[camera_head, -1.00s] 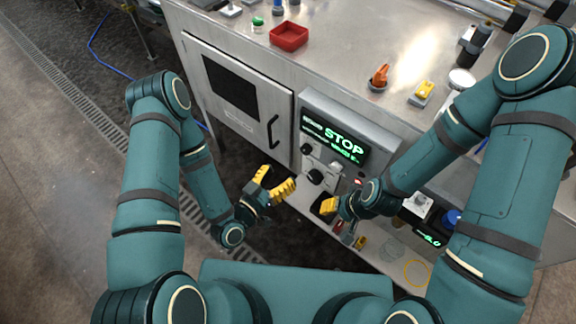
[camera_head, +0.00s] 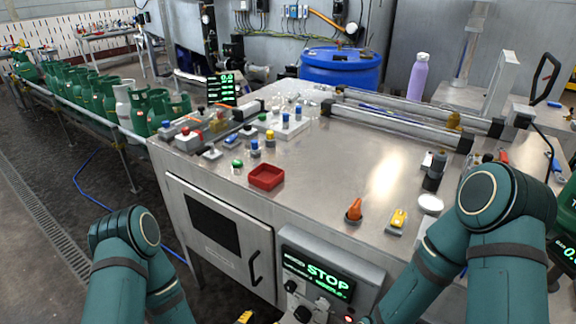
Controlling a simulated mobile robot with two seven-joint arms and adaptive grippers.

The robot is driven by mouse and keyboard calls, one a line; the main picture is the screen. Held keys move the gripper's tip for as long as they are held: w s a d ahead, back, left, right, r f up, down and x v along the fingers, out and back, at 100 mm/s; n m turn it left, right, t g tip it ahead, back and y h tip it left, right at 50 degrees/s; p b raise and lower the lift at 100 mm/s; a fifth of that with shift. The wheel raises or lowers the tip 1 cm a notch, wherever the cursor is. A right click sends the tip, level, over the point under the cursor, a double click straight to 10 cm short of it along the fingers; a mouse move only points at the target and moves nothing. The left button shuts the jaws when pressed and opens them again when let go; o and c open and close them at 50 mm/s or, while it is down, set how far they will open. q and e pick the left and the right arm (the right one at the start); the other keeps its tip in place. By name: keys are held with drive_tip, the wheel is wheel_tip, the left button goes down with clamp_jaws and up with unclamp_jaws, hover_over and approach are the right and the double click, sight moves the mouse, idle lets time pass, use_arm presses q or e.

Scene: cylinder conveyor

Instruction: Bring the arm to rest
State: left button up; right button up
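My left arm (camera_head: 125,265) comes up at the lower left with its elbow bent. Only a yellow fingertip of my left gripper (camera_head: 245,317) shows at the bottom edge, in front of the cabinet. The rest of that gripper is cut off, so its opening cannot be judged. My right arm (camera_head: 505,255) is bent at the lower right, in front of the bench's right part. My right gripper is below the picture. No held object is visible.
A metal bench (camera_head: 330,165) fills the middle, with a red tray (camera_head: 266,177), an orange knob (camera_head: 354,210) and a yellow switch (camera_head: 398,219). A STOP display (camera_head: 318,276) is on its front. Green cylinders (camera_head: 105,95) line the conveyor at left. A blue barrel (camera_head: 340,68) stands behind.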

use_arm(q)
drive_tip(key=s+a+f+n+g+y, duration=0.1)
drive_tip(key=s+a+n+g+y, duration=0.2)
drive_tip(key=s+g, duration=0.4)
drive_tip(key=n+g+y, duration=0.1)
drive_tip(key=n+g, duration=0.1)
drive_tip(key=g, duration=0.1)
drive_tip(key=shift+s+a+f, duration=0.15)
drive_tip(key=shift+s+f, duration=0.05)
drive_tip(key=shift+s, duration=0.1)
idle(1.2)
